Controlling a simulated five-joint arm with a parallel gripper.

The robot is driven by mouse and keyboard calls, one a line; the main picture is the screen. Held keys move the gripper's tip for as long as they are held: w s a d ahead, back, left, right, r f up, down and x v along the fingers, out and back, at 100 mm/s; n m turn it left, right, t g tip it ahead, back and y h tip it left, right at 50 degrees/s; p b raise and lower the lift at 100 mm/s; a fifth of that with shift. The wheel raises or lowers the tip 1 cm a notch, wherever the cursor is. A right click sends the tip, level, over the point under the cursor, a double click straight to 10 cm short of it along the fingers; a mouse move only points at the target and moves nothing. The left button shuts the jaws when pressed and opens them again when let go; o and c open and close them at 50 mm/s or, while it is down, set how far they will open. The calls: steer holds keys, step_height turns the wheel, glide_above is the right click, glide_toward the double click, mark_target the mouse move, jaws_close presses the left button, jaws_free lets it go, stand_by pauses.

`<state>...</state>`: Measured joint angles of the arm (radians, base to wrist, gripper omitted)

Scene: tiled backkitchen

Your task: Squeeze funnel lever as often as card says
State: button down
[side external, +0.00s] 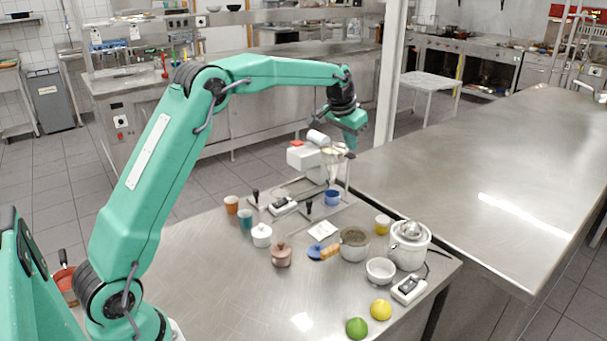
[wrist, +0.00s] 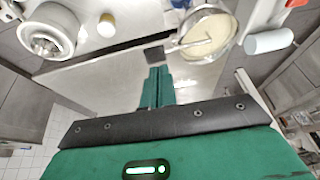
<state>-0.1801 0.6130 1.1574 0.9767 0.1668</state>
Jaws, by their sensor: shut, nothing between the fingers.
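The funnel (side external: 334,163) hangs on a stand above the table, with a pale filling that shows in the wrist view (wrist: 207,35). A white cylindrical grip (side external: 318,137), apparently the lever, sticks out at its upper left; in the wrist view it is right of the funnel (wrist: 268,41). A blue cup (side external: 332,198) stands below the funnel. A small white card (side external: 323,231) lies on the table; its marks are too small to read. My gripper (side external: 351,143) is shut and empty, pointing down just right of the funnel. Its fingers also show in the wrist view (wrist: 159,84), apart from the lever.
A white box (side external: 302,156) with a red top part is left of the funnel. Cups, lidded pots, a rice cooker (side external: 410,244), a white bowl (side external: 380,270), a lemon (side external: 381,309) and a lime (side external: 357,328) crowd the table. The table's left front is clear.

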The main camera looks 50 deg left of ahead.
steer(key=shift+f, duration=1.25)
stand_by(0.4)
steer(key=shift+r, duration=2.25)
step_height(320, 180, up, 5)
steer(key=shift+f, duration=0.2)
steer(key=shift+f, duration=0.1)
steer(key=shift+f, duration=3.2)
